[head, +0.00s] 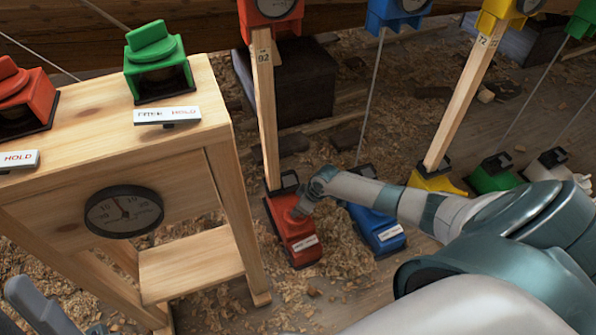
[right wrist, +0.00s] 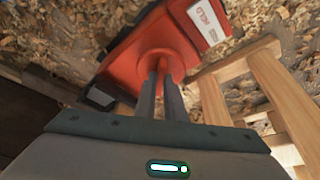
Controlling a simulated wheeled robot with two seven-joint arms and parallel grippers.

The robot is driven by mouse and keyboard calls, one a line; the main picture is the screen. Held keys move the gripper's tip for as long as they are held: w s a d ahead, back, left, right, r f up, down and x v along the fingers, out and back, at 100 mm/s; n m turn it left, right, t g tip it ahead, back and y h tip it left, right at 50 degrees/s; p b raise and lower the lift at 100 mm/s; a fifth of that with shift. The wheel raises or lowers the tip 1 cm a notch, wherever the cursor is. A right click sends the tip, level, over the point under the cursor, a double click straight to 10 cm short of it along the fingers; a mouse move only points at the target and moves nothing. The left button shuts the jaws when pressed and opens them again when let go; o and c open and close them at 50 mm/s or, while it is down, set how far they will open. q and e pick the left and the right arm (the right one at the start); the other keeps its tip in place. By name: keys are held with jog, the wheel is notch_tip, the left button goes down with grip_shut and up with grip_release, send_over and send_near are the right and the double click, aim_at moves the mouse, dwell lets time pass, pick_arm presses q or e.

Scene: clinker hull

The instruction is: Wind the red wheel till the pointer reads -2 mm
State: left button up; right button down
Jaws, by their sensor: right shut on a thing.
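A red floor unit (head: 292,238) stands under a wooden prop (head: 264,110), with a white label on its front. My right gripper (head: 300,208) reaches down to its top from the right. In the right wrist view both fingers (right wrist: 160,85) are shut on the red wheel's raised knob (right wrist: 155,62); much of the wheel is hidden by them. A red gauge (head: 270,10) at the prop's top is cut by the frame edge, so its pointer cannot be read. A grey part of my left gripper (head: 40,303) shows at the lower left; its jaws are unclear.
A wooden bench (head: 90,160) at left carries a red (head: 22,98) and a green unit (head: 157,62) and a round black dial (head: 123,211). A blue unit (head: 378,232) stands just right of the red one. Wood shavings cover the floor.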

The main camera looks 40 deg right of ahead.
jog(key=m+p, duration=0.1)
jog(key=p, duration=0.2)
jog(key=shift+a+r+m+h, duration=0.1)
jog(key=shift+a+m+h, duration=0.05)
jog(key=shift+m+h, duration=0.2)
pick_arm(q)
jog(key=w+d+f+n+g+y, duration=0.1)
jog(key=w+d+f+g+y, duration=0.1)
jog(key=d+f+g+y, duration=0.1)
jog(key=shift+d+f+g, duration=0.85)
jog(key=shift+f+g, duration=0.15)
jog(key=shift+f, duration=0.8)
jog(key=shift+w, duration=0.1)
pick_arm(e)
jog(key=c, duration=1.8)
grip_release()
jog(key=shift+c, duration=0.2)
